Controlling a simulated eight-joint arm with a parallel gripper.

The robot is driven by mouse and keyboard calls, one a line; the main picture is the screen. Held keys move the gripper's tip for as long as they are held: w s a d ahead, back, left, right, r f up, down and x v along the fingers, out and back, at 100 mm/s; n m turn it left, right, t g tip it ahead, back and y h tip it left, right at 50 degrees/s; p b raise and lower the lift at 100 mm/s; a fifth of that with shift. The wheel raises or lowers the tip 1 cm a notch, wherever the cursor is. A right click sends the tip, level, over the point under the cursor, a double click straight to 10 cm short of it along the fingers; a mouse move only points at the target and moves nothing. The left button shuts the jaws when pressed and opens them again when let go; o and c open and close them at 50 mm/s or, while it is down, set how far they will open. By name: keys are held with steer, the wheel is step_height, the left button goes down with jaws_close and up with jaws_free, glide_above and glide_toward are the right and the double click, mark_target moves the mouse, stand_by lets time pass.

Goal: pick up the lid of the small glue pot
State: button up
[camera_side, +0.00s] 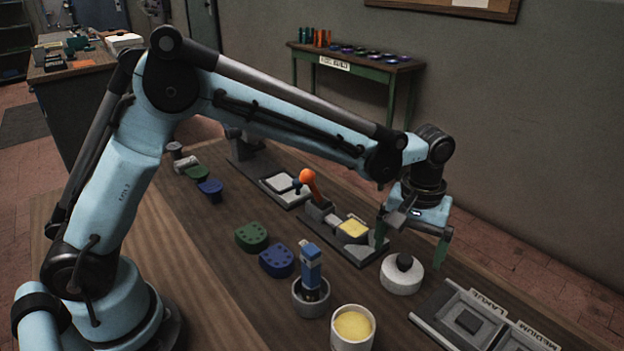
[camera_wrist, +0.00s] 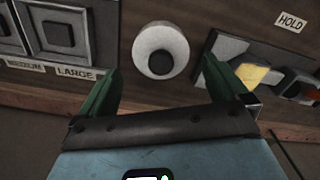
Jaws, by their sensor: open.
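A low white round piece with a dark round knob on top (camera_side: 403,279) stands on the bench below my gripper. I take it for the lid of the glue pot; I cannot tell whether a pot is under it. It also shows in the wrist view (camera_wrist: 177,38), upper middle, its knob facing up at the camera. My gripper (camera_side: 410,252) is open and empty above it, with the green fingers apart. In the wrist view the fingers (camera_wrist: 160,70) frame the space just below the lid in the picture. A white open pot (camera_side: 345,341) with yellow contents stands nearer the camera.
A press with an orange ball lever (camera_side: 307,177) and a yellow pad (camera_side: 353,229) stands behind the lid. A grey cup (camera_side: 310,302) holds an upright blue tool (camera_side: 311,262). A labelled grey tray (camera_side: 455,325) lies right.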

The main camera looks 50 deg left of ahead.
mark_target(405, 258)
steer(key=shift+f, duration=2.85)
steer(key=c, duration=0.5)
steer(key=shift+r, duration=0.1)
